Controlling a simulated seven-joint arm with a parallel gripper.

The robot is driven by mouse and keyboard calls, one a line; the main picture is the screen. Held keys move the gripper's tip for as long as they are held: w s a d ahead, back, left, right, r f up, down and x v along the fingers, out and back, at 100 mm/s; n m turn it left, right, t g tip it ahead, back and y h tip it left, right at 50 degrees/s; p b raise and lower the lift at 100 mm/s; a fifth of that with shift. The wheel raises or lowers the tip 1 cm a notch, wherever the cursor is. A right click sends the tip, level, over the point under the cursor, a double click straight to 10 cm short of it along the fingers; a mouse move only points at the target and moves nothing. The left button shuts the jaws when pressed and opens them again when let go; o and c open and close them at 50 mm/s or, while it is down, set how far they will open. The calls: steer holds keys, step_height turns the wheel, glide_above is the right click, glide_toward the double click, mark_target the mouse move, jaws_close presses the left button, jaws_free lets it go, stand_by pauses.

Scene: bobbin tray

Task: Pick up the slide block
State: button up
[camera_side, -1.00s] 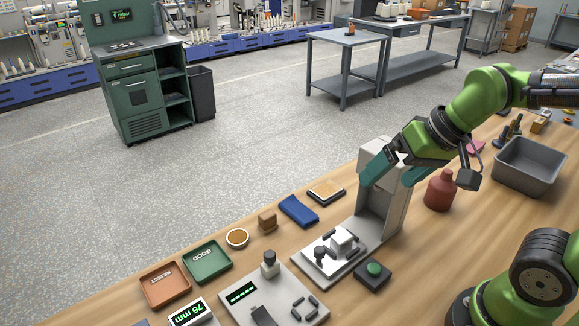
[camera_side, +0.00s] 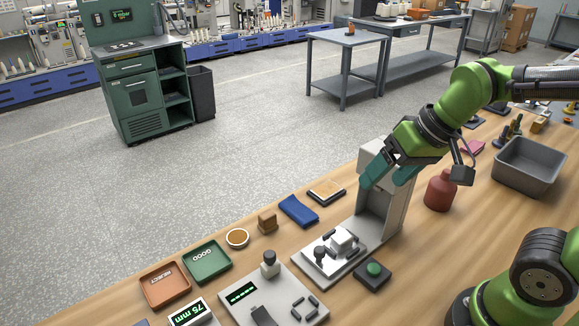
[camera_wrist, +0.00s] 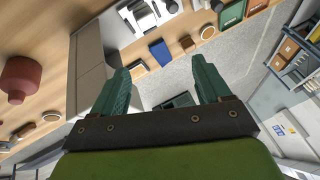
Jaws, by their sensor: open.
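A pale grey block, which looks like the slide block (camera_side: 343,240), sits on the light plate of the press-like stand (camera_side: 375,228), beside a dark knob. My gripper (camera_side: 384,184) is above and behind it, in front of the upper part of the stand, and clear of the block. In the wrist view my gripper (camera_wrist: 160,66) shows two teal fingers wide apart with nothing between them. The plate with the block is only partly in that view, at the top edge, so the block is hard to make out there.
The stand's upright column (camera_side: 392,212) rises close to my fingers. A green-button box (camera_side: 373,271), a red bottle (camera_side: 440,192) and a grey bin (camera_side: 528,166) stand nearby. A blue cloth (camera_side: 299,211), wooden block (camera_side: 267,221), green tray (camera_side: 207,262) and orange tray (camera_side: 165,286) lie left.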

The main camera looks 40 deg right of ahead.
steer(key=w+a+f+n+g+h, duration=0.2)
steer(key=w+f+g, duration=0.15)
steer(key=w, duration=0.25)
steer(key=g, duration=0.2)
glide_above(342, 236)
steer(key=shift+t, duration=0.25)
step_height(342, 236, down, 10)
steer(key=shift+s, duration=0.15)
step_height(342, 236, down, 5)
steer(key=shift+f, duration=0.15)
steer(key=c, duration=1.2)
steer(key=shift+w, duration=0.2)
